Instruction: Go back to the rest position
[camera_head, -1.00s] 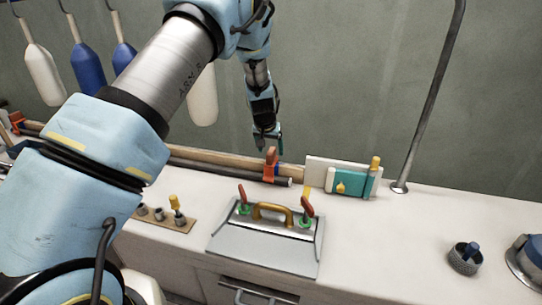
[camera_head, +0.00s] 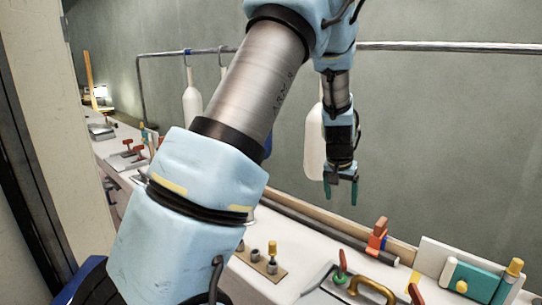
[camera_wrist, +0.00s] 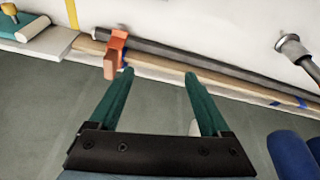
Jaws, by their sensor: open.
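My gripper (camera_head: 341,188) hangs from my raised arm in the head view, pointing down above the back of the white counter (camera_head: 305,262). Its two green fingers are apart with nothing between them. In the wrist view my gripper (camera_wrist: 155,82) is also open and empty. An orange clamp (camera_wrist: 115,52) on the wooden rail shows beyond its left finger. The same orange clamp (camera_head: 378,236) stands to the right of and below my gripper in the head view, apart from it.
A metal plate with a brass handle (camera_head: 372,290) lies at the front. A teal block (camera_head: 470,280) leans by a white board at right. A wooden strip with posts (camera_head: 262,262) sits on the counter. White fenders (camera_head: 314,145) hang behind my arm. A wall edge (camera_head: 50,150) stands at left.

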